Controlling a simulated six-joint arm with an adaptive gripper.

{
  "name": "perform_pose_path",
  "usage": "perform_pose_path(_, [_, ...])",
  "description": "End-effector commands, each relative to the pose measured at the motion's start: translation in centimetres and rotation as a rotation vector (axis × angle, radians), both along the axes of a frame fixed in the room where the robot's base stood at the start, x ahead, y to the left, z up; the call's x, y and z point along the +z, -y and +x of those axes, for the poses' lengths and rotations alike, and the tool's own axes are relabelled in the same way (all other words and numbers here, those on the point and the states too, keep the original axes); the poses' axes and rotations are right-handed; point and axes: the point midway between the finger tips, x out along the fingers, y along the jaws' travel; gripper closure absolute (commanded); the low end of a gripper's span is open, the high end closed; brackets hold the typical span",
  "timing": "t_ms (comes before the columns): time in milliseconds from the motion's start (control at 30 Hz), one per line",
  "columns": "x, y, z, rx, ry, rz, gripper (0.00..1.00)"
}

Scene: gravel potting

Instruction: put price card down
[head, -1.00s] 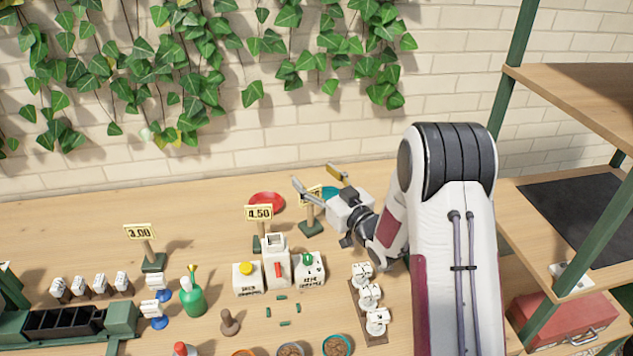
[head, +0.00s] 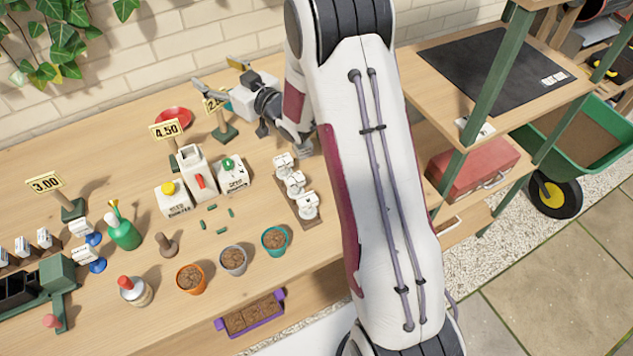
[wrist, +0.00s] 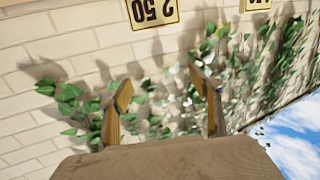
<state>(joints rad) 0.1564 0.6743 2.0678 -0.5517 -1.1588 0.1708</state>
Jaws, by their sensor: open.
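A yellow price card starting with 2 (head: 213,104) stands upright on a post with a dark green base (head: 225,132) on the bench, near the wall. My gripper partly covers it in the head view. The wrist view shows a card reading 2.50 (wrist: 153,12) upside down at the top edge. My gripper (head: 218,76) is open and empty, its fingers spread beside and above the card. In the wrist view both fingers (wrist: 160,92) are apart with only wall and ivy between them. The card looks clear of the fingers.
Price cards 4.50 (head: 166,129) and 3.00 (head: 44,183) stand to the left. A red saucer (head: 174,117), white containers (head: 196,170), a green bottle (head: 123,232) and pots (head: 233,260) are on the bench. Shelves (head: 505,60) stand to the right.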

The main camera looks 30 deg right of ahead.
Motion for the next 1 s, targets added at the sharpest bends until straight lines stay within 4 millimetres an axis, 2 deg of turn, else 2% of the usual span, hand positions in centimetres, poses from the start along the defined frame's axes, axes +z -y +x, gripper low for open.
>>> perform_pose_path(33, [0.9, 0.1, -0.1, -0.013, -0.008, -0.014, 0.36])
perform_pose_path(267, [3.6, 1.4, -1.3, -0.087, -0.089, -0.083, 0.36])
perform_pose_path(467, [5.7, 2.5, -3.1, -0.152, -0.165, -0.129, 0.36])
perform_pose_path(767, [8.4, 4.0, -7.3, -0.241, -0.286, -0.176, 0.36])
perform_pose_path(1000, [10.0, 4.9, -11.8, -0.301, -0.386, -0.195, 0.36])
